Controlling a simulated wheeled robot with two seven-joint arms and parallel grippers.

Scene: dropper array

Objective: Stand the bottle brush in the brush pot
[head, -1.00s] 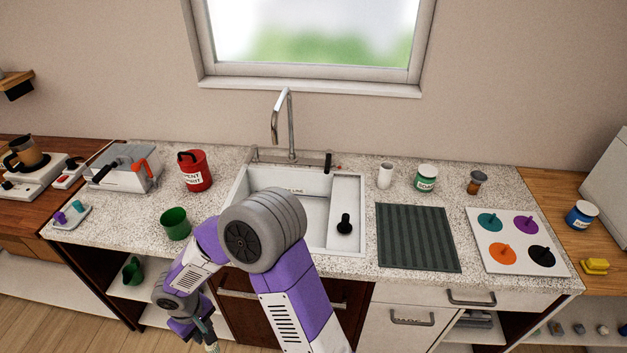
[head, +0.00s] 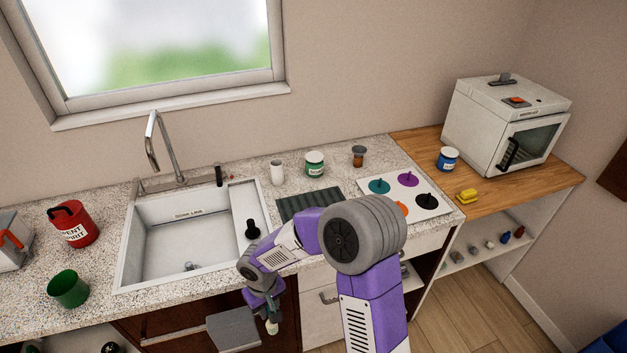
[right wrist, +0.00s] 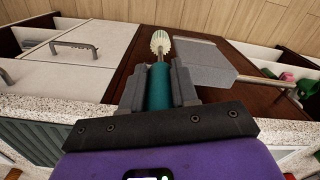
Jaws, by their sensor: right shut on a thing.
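My right gripper (head: 266,304) is low in front of the counter, below the sink's front right corner. In the right wrist view it (right wrist: 158,85) is shut on the teal handle of the bottle brush (right wrist: 158,88). The cream bristle head sticks out beyond the fingertips, and its pale end (head: 272,327) shows below the gripper in the head view. A small white pot (head: 277,172) stands upright at the back of the counter, right of the sink, and a green pot (head: 68,288) stands left of it. No label shows which is the brush pot. My left gripper is out of view.
The sink (head: 180,235) has a tall tap behind it. A green-labelled jar (head: 314,163) and a brown jar (head: 358,156) stand right of the white pot. A ribbed dark mat (head: 300,203) lies in front.

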